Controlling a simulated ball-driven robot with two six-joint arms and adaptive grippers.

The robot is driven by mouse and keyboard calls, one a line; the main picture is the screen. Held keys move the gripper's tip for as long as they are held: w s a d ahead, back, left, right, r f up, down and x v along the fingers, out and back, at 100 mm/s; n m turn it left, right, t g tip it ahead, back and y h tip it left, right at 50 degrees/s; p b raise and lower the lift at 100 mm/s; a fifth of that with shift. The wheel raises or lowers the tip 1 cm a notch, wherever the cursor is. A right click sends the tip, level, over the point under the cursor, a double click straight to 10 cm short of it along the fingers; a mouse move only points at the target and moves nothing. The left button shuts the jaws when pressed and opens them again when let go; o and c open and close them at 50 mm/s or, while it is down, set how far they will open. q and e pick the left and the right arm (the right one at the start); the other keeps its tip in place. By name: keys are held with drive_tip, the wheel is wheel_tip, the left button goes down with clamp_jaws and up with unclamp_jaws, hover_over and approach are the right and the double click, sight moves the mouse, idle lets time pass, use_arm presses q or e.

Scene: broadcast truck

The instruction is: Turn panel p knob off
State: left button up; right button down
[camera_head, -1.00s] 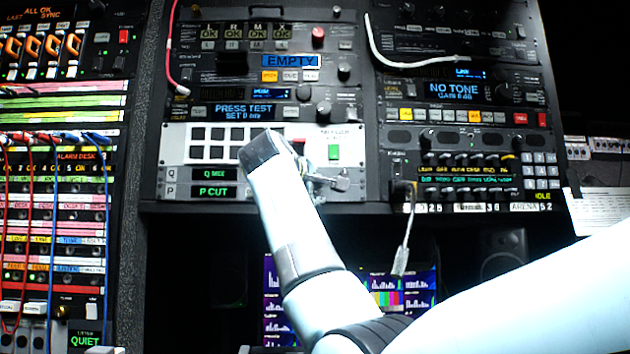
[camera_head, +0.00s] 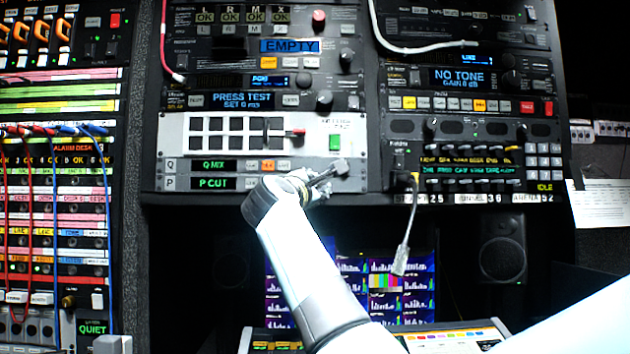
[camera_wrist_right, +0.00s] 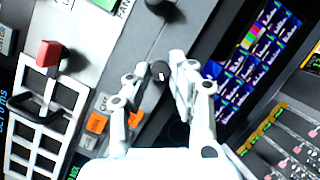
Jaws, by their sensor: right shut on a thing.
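Panel P (camera_head: 170,183) is the lowest thin strip of the middle rack. Its display (camera_head: 214,183) reads "P CUT" in green. My right gripper (camera_head: 333,176) is at the right end of this strip, reaching up from below. In the right wrist view, a small dark knob (camera_wrist_right: 160,73) with a pale mark sits between the two fingertips, and the right gripper (camera_wrist_right: 158,66) is shut on it. In the head view the fingers hide this knob. The mark's exact angle is hard to read. My left gripper is not in view.
A red-handled lever (camera_head: 298,131) and a green button (camera_head: 335,142) are higher up. A cable (camera_head: 405,235) hangs to the right. Below the rack are screens.

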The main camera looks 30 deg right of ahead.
drive_tip(key=shift+f+n, duration=0.3)
drive_tip(key=shift+n, duration=0.1)
drive_tip(key=c, duration=1.2)
unclamp_jaws()
drive_tip(key=shift+a+r, duration=0.1)
drive_tip(key=shift+r, duration=0.05)
drive_tip(key=v, duration=0.7)
drive_tip(key=shift+s+a, duration=0.15)
drive_tip(key=shift+s, duration=0.05)
